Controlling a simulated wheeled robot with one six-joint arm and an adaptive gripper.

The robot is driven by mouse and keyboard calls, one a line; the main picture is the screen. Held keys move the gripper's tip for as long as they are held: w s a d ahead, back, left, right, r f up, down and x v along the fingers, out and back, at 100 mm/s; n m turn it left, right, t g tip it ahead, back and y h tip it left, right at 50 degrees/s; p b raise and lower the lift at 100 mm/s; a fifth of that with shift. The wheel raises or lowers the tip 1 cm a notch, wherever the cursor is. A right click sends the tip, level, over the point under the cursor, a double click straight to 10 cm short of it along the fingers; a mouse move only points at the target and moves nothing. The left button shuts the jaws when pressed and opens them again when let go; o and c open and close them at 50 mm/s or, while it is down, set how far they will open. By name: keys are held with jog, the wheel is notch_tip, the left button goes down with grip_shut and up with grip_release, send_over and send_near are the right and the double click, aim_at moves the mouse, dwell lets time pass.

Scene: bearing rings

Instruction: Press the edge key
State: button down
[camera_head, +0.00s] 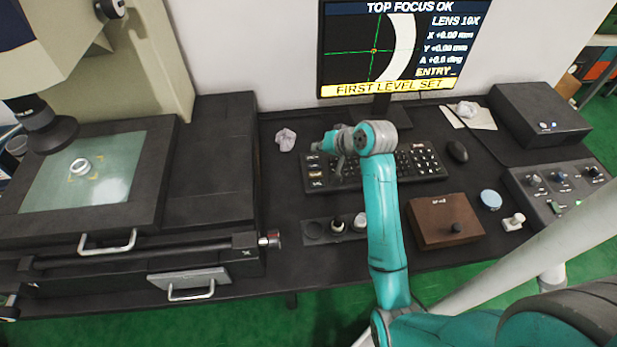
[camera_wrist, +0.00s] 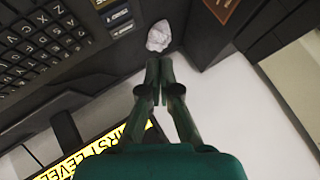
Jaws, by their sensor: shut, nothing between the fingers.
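The black keyboard (camera_head: 405,167) lies on the dark bench below the monitor. Larger labelled keys (camera_head: 315,172) form a column at its left end; their labels are too small to read, so I cannot tell which is the edge key. My gripper (camera_head: 317,147) is over the upper left corner of the keyboard. In the wrist view my gripper (camera_wrist: 160,62) is shut and empty, its fingertips together just beside a crumpled paper ball (camera_wrist: 160,36), apart from the wide keys.
The monitor (camera_head: 345,50) reads "TOP FOCUS OK" and "FIRST LEVEL SET". The paper ball (camera_head: 285,140) lies left of the keyboard. A mouse (camera_head: 457,151) sits right of it. A wooden box (camera_head: 432,225) and a round-holed holder (camera_head: 315,231) stand in front. The measuring stage (camera_head: 150,200) fills the left.

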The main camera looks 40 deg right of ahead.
jog(key=shift+a, duration=0.1)
jog(key=shift+f, duration=4.4)
jog(key=shift+f, duration=0.15)
jog(key=shift+f, duration=0.25)
jog(key=shift+f, duration=0.35)
jog(key=shift+r, duration=0.75)
jog(key=shift+r, duration=2.5)
